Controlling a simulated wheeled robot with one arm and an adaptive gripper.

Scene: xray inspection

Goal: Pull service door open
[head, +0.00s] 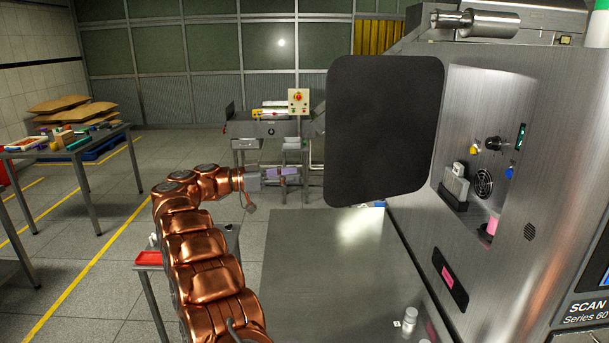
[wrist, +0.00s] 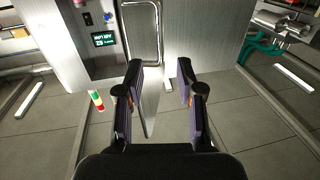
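The service door appears to be the dark, rounded panel (head: 385,130) in the head view. It stands swung out from the steel machine's front, and the recess (head: 485,150) beside it is exposed. My gripper (head: 290,175) is at the end of the copper arm, left of the door and apart from it in the picture. In the wrist view my gripper (wrist: 160,75) has its two purple fingers spread with nothing held between them. Beyond them is a steel face with a rounded rectangular frame (wrist: 158,30); I cannot tell whether this belongs to the door.
A bare steel tabletop (head: 335,260) lies below the door, with a small white bottle (head: 409,318) near the machine. A side table with a red tray (head: 148,258) stands left of my arm. A conveyor bench (head: 270,128) stands behind.

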